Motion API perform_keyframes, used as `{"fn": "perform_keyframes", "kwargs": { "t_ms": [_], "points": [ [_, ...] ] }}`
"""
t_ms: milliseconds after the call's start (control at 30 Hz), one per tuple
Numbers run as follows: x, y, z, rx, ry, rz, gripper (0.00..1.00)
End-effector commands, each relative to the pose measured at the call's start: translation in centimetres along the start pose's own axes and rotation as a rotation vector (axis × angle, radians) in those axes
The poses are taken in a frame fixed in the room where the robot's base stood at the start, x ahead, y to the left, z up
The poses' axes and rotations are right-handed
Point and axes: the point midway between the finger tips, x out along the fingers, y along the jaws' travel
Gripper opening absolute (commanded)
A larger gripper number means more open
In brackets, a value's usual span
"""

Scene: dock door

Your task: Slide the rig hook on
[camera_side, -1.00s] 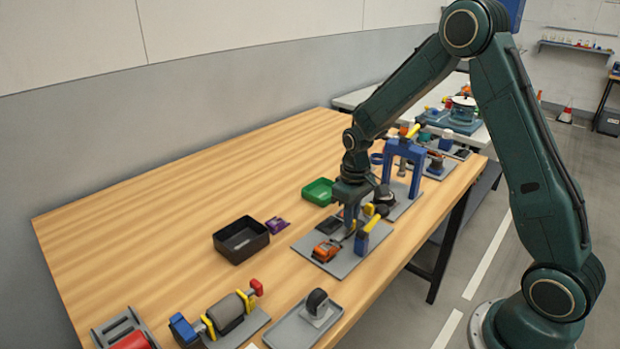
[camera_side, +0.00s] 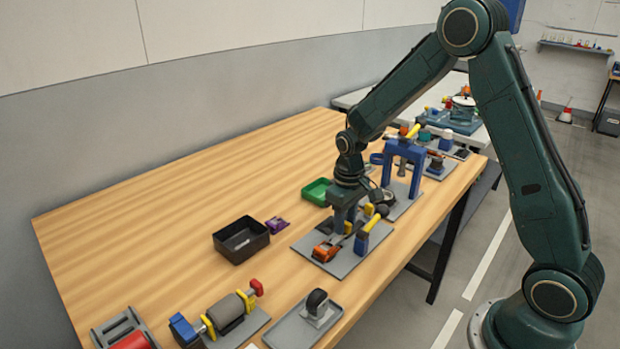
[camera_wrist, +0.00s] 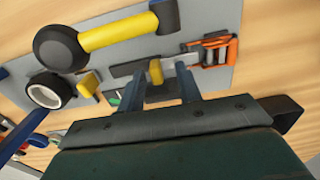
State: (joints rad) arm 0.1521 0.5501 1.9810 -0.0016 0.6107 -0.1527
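My gripper (camera_side: 345,222) points down over a grey plate (camera_side: 345,264) near the table's front edge. In the wrist view my gripper (camera_wrist: 161,80) has its two fingers apart. A small yellow knob (camera_wrist: 156,72) on a dark bar (camera_wrist: 133,68) shows between the fingertips, with gaps at both sides. An orange framed part (camera_side: 326,250) lies on the plate; it also shows in the wrist view (camera_wrist: 214,50). A blue block with a yellow handle (camera_side: 366,238) stands beside my gripper. I cannot tell which piece is the rig hook.
A black bin (camera_side: 241,240), purple part (camera_side: 277,225) and green tray (camera_side: 318,191) are to the left and behind. A blue arch (camera_side: 402,156) stands behind right. A roller fixture (camera_side: 225,315) and grey tray (camera_side: 303,325) are in front. The table's left half is mostly clear.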

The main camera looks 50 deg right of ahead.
Motion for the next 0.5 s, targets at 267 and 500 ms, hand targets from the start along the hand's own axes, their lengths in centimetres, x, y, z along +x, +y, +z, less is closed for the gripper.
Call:
{"fn": "perform_keyframes", "kwargs": {
  "t_ms": [267, 500],
  "points": [
    [-2.0, 0.1, -0.1, 0.001, 0.004, 0.001, 0.35],
    [-5.7, 0.0, -0.1, 0.000, 0.006, 0.001, 0.35]
  ]
}}
